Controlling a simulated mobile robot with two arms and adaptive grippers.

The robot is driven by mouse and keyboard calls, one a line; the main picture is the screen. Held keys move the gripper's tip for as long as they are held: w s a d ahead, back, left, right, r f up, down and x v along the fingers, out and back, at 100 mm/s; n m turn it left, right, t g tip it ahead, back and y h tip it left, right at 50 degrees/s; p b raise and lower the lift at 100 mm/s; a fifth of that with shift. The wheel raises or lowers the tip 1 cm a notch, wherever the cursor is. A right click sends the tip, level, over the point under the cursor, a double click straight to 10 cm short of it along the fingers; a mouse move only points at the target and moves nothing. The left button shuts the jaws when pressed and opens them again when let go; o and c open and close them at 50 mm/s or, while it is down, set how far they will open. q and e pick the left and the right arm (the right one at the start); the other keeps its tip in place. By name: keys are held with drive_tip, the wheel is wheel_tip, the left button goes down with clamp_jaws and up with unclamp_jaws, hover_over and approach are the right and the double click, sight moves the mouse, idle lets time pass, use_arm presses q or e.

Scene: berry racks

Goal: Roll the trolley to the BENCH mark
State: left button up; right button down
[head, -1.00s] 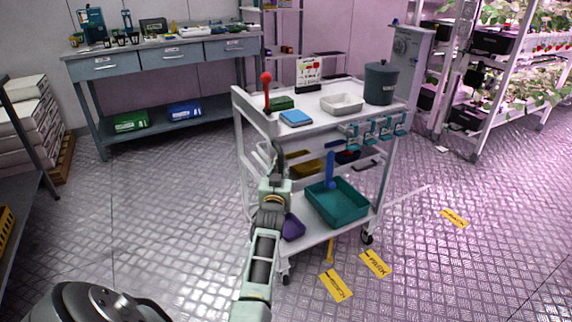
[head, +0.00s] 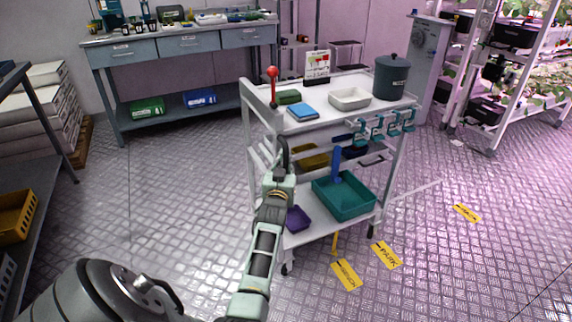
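The white trolley (head: 322,117) stands upright mid-view, with a red-knobbed lever (head: 272,87) at its left end. My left gripper (head: 282,150) is at the trolley's left end, below the top shelf. Its fingers are dark and small, and I cannot tell whether they are closed on the frame. Yellow floor marks lie right of the trolley's near end: one nearest (head: 345,274), one beside it (head: 386,254) and one farther right (head: 466,212). Their lettering is upside down and too small to read surely. My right gripper is out of view.
The trolley carries a dark lidded pot (head: 391,78), a white tray (head: 350,98) and a teal bin (head: 345,212). A workbench (head: 190,60) stands at the back left, a dark shelf (head: 30,160) at the left edge. Plant racks (head: 500,75) stand at the right. Floor between is clear.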

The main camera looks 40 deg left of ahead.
use_arm(q)
drive_tip(key=o, duration=0.4)
drive_tip(key=shift+c, duration=0.2)
drive_tip(key=v, duration=1.2)
